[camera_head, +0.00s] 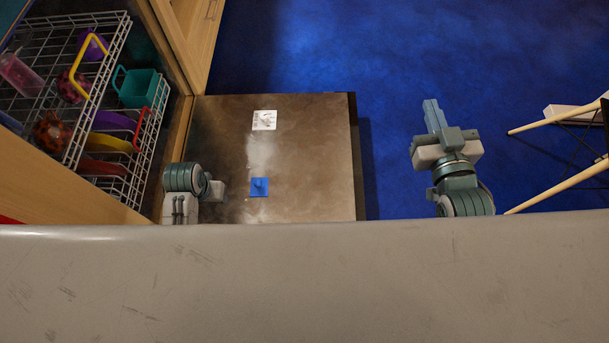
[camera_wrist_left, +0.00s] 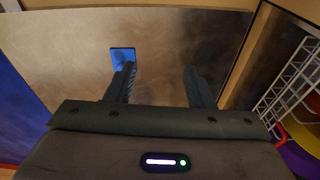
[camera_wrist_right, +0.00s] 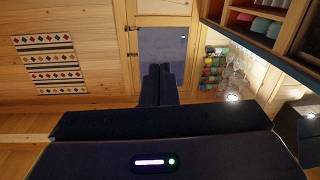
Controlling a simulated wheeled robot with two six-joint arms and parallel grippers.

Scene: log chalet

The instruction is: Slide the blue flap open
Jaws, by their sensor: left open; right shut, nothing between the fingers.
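The blue flap (camera_head: 259,187) is a small square with a raised knob, on the brown metallic inner face of a lowered door (camera_head: 320,160). It also shows in the left wrist view (camera_wrist_left: 122,54), just beyond the tip of the left-hand finger. My left gripper (camera_head: 216,190) is left of the flap in the head view; its two fingers (camera_wrist_left: 160,75) are spread and empty, and I cannot tell whether one touches the flap. My right gripper (camera_head: 431,104) is shut and empty over the blue floor, right of the door; its closed fingers show in the right wrist view (camera_wrist_right: 159,70).
Wire racks (camera_head: 140,170) with colourful cups and dishes stand left of the door. A white label (camera_head: 264,120) is on the door. A wooden-legged chair (camera_head: 560,185) stands at the right. The blue floor (camera_head: 400,50) beyond is clear.

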